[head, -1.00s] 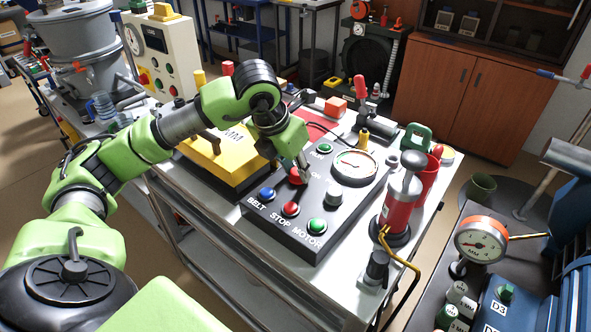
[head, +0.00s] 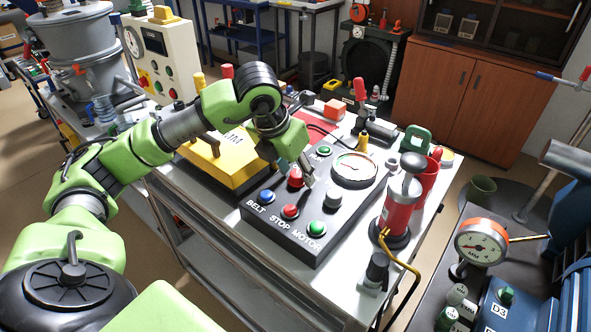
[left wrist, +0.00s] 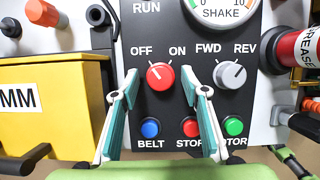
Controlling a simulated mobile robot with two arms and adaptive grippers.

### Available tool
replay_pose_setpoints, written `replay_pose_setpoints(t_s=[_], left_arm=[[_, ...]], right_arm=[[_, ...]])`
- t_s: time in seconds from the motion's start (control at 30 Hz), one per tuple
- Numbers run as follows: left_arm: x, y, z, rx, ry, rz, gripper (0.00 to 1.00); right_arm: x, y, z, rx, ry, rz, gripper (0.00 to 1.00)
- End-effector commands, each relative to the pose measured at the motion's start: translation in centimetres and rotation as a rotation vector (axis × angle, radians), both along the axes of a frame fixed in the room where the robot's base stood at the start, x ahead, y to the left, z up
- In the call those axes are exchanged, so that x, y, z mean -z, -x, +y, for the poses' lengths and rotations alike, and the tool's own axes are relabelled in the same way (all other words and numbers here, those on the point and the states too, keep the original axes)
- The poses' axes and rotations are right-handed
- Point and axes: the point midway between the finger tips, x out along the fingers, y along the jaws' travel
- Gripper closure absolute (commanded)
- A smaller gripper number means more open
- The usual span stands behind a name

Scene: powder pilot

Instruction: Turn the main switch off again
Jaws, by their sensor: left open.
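The main switch is a red rotary knob (head: 295,177) on the dark control panel (head: 262,222); it also shows in the left wrist view (left wrist: 160,76) below the labels OFF and ON. Its white mark appears to lean up and left, towards OFF. My left gripper (head: 300,172) is at the knob in the head view. In the left wrist view my left gripper (left wrist: 159,78) is open, with one finger on each side of the knob and visible gaps between. The ON label is hidden behind a finger in the head view. My right gripper is not in view.
A grey FWD/REV knob (left wrist: 230,75) sits close right of the fingers. Blue (left wrist: 150,127), red (left wrist: 191,126) and green (left wrist: 233,125) buttons lie below. A yellow box (head: 212,162) stands left of the panel, a red grease gun (head: 399,205) right.

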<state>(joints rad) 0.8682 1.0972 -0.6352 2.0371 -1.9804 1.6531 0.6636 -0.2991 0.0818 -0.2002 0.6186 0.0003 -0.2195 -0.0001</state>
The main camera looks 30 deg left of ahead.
Motion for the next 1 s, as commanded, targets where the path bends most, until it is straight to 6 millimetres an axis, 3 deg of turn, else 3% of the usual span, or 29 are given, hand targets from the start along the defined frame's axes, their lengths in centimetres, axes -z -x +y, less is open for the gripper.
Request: replay_pose_setpoints(t_s=[0.17,0.6,1.0], left_arm=[[-1.8,0.6,0.1,0.0,-0.001,-0.005,0.59],[-9.8,3.9,0.2,0.0,0.0,-0.006,0.59],[-11.1,4.6,0.2,-0.001,0.0,-0.001,0.59]], right_arm=[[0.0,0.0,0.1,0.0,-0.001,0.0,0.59],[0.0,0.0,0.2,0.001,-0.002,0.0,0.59],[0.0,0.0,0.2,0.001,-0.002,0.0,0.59]])
